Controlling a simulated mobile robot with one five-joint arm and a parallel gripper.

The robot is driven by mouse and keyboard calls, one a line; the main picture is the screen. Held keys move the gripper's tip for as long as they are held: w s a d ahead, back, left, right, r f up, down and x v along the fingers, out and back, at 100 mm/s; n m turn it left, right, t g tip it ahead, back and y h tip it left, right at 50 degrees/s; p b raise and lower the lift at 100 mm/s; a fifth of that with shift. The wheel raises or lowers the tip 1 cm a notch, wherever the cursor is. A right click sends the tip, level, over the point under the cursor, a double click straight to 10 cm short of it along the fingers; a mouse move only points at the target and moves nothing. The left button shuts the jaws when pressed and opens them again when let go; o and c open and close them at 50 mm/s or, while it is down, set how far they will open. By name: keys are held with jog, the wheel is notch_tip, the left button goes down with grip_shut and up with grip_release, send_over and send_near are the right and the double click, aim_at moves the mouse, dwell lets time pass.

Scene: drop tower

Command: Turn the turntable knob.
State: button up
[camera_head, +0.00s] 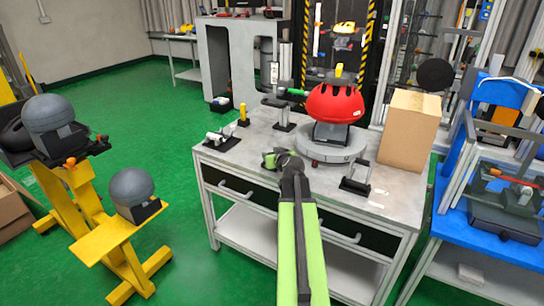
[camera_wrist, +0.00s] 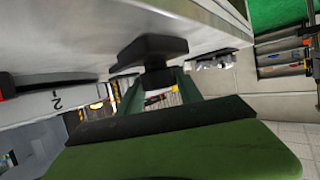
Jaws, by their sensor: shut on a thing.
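The turntable (camera_head: 330,150) is a round grey disc on the workbench, and a red helmet (camera_head: 335,104) sits on a dark form on top of it. My gripper (camera_head: 274,157) is at the left side of the turntable, above the bench's front edge. In the head view I cannot make out the knob apart from the gripper.
The workbench (camera_head: 230,157) also bears a cardboard box (camera_head: 409,130) at the right and a small black stand (camera_head: 356,180) at the front right. A yellow stand (camera_head: 100,225) with grey headforms is at the left. Green floor is clear between them.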

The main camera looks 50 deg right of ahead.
jog(key=shift+m+g+h, duration=0.6)
jog(key=shift+m+h, duration=0.1)
jog(key=shift+m, duration=0.1)
jog(key=o, duration=1.4)
jog(key=shift+c, duration=0.2)
